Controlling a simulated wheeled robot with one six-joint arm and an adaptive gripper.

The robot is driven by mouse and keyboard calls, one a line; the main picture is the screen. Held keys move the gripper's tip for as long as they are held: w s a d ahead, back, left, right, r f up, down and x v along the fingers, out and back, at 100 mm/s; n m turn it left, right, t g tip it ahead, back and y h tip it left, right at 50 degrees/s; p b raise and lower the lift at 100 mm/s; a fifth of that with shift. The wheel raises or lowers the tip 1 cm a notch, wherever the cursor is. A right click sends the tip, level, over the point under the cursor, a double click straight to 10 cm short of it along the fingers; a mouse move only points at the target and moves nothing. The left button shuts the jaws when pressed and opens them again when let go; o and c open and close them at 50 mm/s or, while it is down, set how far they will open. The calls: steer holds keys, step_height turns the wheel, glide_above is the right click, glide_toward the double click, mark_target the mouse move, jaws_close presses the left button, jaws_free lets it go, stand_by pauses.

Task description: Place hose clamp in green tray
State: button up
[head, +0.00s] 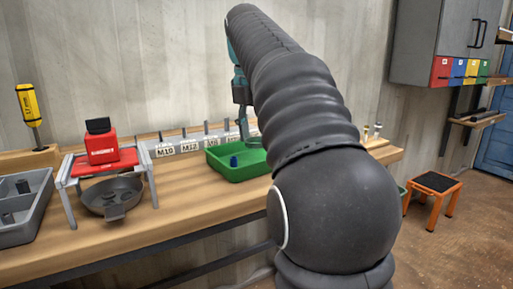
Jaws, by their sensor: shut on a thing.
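The green tray (247,173) sits on the wooden workbench, right of its middle. A small dark blue object (233,161) is inside the tray, toward its left side. My gripper (243,138) points down over the back part of the tray, partly hidden by my own arm. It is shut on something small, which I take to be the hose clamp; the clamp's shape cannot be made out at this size.
A row of labelled slots (190,146) runs along the wall behind the tray. To the left stand a red box (101,147) on a small rack, a dark pan (112,195) and a grey divided bin (22,230). An orange stool (435,190) stands on the floor at right.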

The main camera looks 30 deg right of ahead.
mark_target(256, 147)
steer(key=shift+f, duration=1.8)
steer(key=shift+f, duration=0.15)
steer(key=o, duration=0.9)
steer(key=shift+s+a+r, duration=0.1)
steer(key=shift+a+r, duration=0.05)
steer(key=shift+r, duration=1.15)
steer(key=shift+s+a+r, duration=0.1)
steer(key=shift+a+r, duration=0.05)
steer(key=shift+r, duration=1.15)
steer(key=shift+s+a+r, duration=0.1)
steer(key=shift+a+r, duration=0.05)
steer(key=shift+r, duration=1.15)
